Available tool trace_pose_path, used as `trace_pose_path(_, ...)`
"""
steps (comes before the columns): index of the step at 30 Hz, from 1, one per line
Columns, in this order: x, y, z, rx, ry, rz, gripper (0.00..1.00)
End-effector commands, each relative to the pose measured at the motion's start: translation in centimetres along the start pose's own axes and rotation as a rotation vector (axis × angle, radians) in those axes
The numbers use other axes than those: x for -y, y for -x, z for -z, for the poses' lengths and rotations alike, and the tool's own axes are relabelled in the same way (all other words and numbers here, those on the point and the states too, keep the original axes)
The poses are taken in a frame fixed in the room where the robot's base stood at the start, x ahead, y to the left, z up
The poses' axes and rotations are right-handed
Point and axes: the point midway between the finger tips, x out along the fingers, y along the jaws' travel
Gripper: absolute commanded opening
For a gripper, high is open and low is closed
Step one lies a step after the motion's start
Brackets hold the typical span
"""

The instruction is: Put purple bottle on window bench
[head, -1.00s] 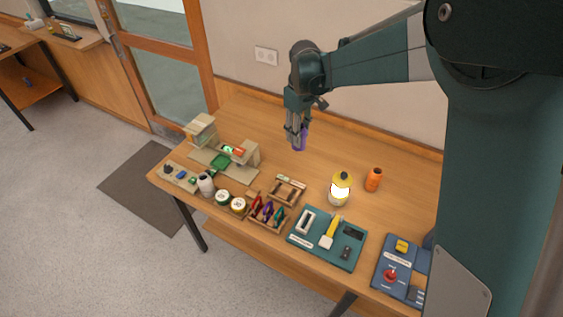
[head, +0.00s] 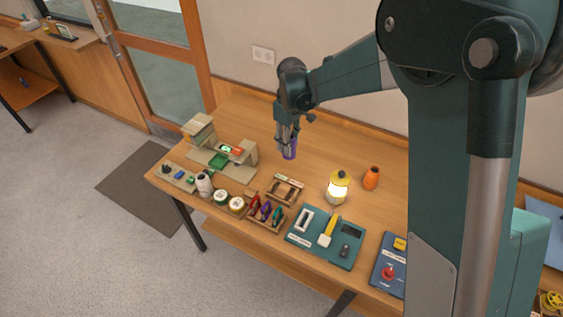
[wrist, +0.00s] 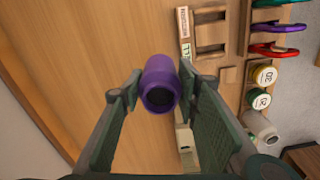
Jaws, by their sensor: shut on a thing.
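The purple bottle (head: 291,152) is in my gripper (head: 287,150), above the back-left part of the wooden table. In the wrist view the bottle (wrist: 160,84) sits between the two fingertips (wrist: 159,88), its dark open end towards the camera. My gripper is shut on it. A wooden bench (head: 86,44) stands below the window at the far upper left of the head view, and seems to be the window bench. A small dark tray-like object lies on it.
A door and grey floor separate table and bench.

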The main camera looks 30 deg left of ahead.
Motion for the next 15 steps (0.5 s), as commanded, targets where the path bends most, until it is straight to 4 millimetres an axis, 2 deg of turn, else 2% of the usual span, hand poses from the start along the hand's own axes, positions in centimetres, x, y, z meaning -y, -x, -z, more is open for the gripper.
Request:
trace_pose_path(5, 0.0, -1.5, 0.0, 0.0, 0.0, 0.0, 0.17)
trace_pose_path(15, 0.0, -5.7, 0.0, 0.0, 0.0, 0.0, 0.17)
